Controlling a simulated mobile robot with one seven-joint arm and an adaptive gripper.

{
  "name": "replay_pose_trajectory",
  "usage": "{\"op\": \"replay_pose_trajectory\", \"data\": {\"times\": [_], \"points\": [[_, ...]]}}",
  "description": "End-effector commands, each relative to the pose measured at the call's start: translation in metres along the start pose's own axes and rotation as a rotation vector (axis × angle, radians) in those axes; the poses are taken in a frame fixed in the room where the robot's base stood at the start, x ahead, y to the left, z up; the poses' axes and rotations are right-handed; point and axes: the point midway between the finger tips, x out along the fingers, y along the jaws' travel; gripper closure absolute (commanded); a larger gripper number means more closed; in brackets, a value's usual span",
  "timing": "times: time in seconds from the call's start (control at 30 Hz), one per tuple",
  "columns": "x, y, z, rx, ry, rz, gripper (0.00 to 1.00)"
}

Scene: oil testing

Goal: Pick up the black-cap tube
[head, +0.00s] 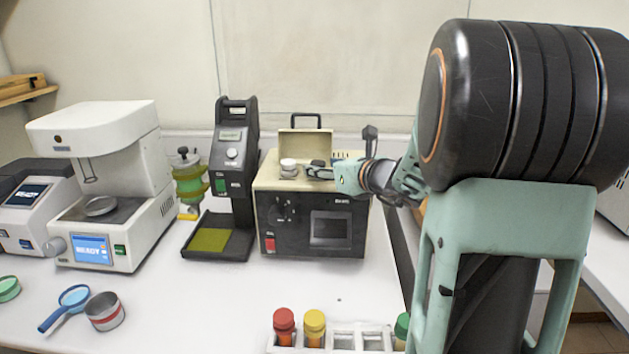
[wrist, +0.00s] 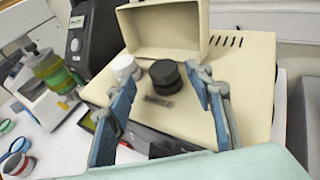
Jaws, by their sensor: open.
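The black cap (wrist: 166,73) of the black-cap tube shows in the wrist view, upright in the top of the beige machine (wrist: 243,75). The body of the tube below the cap is hidden in the machine. My gripper (wrist: 160,80) is open, with its two blue fingers to the left and right of the black cap and a gap on each side. In the head view my gripper (head: 322,172) is low over the top of the machine, coming from the right.
A white cap (wrist: 124,66) stands just left of the black cap, close to my left finger. The machine's raised lid (wrist: 166,29) is behind both caps. In the head view a rack (head: 345,337) with red-cap (head: 284,320) and yellow-cap (head: 314,322) tubes stands at the front.

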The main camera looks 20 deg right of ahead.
Motion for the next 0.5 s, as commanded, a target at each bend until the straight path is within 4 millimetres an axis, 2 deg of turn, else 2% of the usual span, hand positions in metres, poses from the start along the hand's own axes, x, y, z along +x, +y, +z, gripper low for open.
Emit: {"op": "replay_pose_trajectory", "data": {"times": [0.23,0.5], "points": [[0.032,-0.004,0.003,0.000,0.001,0.002,0.52],[0.040,-0.005,0.002,0.000,0.000,0.000,0.52]]}}
